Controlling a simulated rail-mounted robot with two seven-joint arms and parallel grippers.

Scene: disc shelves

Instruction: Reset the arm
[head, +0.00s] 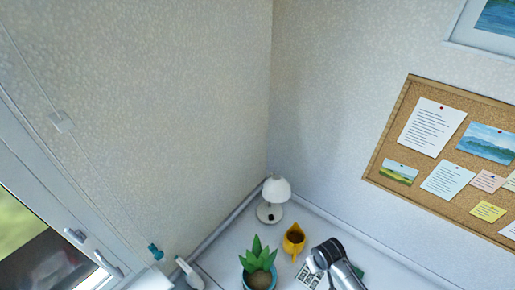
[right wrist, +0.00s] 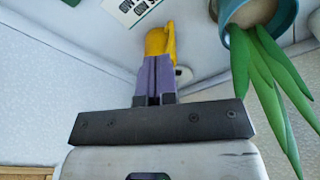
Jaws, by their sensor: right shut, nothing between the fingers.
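My right gripper (right wrist: 154,88) shows in the right wrist view with its two purple fingers together and nothing between them. A yellow jug (right wrist: 158,40) appears just beyond the fingertips in that view; I cannot tell whether they touch it. In the head view, a metallic part of my arm comes in at the bottom, right of the yellow jug (head: 294,239), and the right fingers cannot be made out. My left gripper is not in view.
A potted plant (head: 259,266) stands left of the jug and fills the upper right of the right wrist view (right wrist: 262,15). A white lamp (head: 277,190) stands in the corner. A corkboard (head: 447,192) hangs on the right wall; a window frame is at left.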

